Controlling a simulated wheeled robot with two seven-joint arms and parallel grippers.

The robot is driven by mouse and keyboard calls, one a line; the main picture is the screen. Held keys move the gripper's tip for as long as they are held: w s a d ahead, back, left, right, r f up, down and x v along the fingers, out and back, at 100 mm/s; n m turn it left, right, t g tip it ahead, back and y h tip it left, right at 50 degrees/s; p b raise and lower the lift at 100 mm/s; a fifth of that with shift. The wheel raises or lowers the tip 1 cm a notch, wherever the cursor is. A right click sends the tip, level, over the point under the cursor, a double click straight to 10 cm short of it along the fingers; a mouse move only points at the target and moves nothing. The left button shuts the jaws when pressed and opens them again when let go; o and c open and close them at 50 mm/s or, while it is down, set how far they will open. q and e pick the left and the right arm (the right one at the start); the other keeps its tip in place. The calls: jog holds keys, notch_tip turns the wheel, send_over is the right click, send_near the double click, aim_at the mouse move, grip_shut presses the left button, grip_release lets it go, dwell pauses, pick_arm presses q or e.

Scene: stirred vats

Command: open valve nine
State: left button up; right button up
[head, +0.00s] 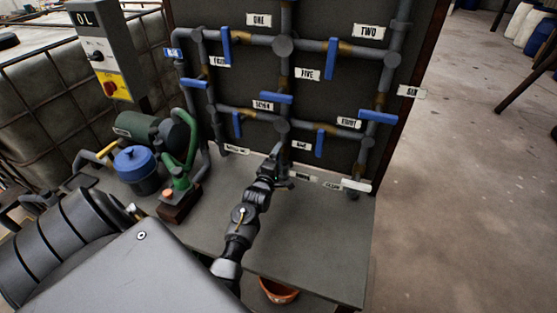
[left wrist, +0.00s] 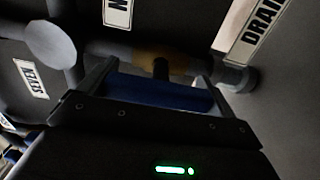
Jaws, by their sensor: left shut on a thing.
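My left gripper (head: 279,172) reaches the lower middle of the pipe board, below the small label next to the middle pipe (head: 301,146). In the left wrist view its two fingers (left wrist: 156,85) are shut on a blue valve handle (left wrist: 160,93). The handle lies across between the fingers, roughly in line with the pipe and brass valve body (left wrist: 158,60) behind it. A cut-off label starting with N (left wrist: 118,12) is above it, and a DRAIN label (left wrist: 262,28) is at the upper right. In the head view the gripper hides this handle. My right gripper is not in view.
Other blue handles, such as the one under FIVE's right side (head: 320,143) and one at far right (head: 377,117), are close by. A green pump (head: 140,128) and blue-lidded pot (head: 136,165) stand at left. The bench top (head: 320,240) is clear at right. An orange bucket (head: 277,291) is below.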

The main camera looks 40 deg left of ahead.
pick_arm(q)
jog(key=o, duration=0.7)
jog(key=shift+s, duration=0.1)
jog(key=b+v, duration=0.1)
jog(key=v, duration=0.9)
jog(key=shift+s+d, duration=0.2)
jog(key=shift+s, duration=0.05)
